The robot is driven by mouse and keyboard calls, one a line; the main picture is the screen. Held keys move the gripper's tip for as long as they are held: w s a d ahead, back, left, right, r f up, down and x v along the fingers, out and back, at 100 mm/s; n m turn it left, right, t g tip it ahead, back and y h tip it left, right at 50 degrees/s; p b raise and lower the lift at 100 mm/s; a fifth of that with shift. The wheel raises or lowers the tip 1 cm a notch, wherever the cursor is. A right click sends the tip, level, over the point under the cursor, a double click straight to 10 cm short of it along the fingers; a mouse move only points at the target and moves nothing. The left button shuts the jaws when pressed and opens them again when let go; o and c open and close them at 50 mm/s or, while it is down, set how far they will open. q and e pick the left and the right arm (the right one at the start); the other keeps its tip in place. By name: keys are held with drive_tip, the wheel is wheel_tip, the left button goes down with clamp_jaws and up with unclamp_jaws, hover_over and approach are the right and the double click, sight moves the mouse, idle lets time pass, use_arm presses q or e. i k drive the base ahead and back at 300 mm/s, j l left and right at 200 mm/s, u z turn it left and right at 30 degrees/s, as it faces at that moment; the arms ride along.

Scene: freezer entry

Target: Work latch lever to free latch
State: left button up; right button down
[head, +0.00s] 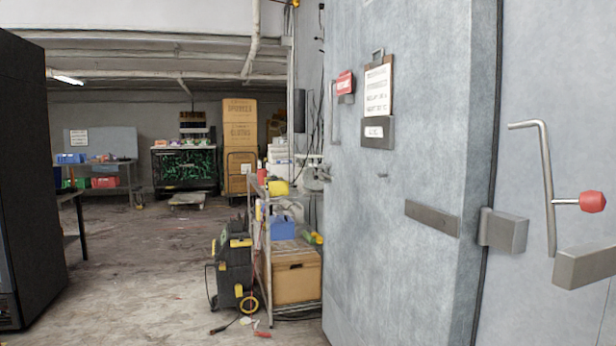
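A bent metal lever (547,190) stands upright at the right, against a pale grey panel. Its top end bends to the left. A short rod with a red knob (592,201) sticks out to the right beside it. A block-shaped metal latch piece (503,231) sits at the dark vertical seam to the left of the lever. A metal bar (585,267) lies below the lever and runs out of the right edge. I cannot tell whether the latch is engaged. Neither of my grippers is in view.
The large grey freezer door (400,170) carries a flat metal plate (432,217), a clipboard (378,92) and a red tag (345,83). Left of it stand a shelf cart (262,240) and a black-yellow machine (234,268). Open concrete floor (150,270) lies further left.

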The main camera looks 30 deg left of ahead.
sight(321, 173)
drive_tip(key=i+j+u, duration=0.3)
drive_tip(key=i+j, duration=0.4)
drive_tip(key=j, duration=0.3)
drive_tip(key=i+j+u, duration=0.25)
drive_tip(key=i+j, duration=0.55)
drive_tip(key=i+j+u, duration=0.1)
drive_tip(key=i+u, duration=0.2)
drive_tip(key=i, duration=0.25)
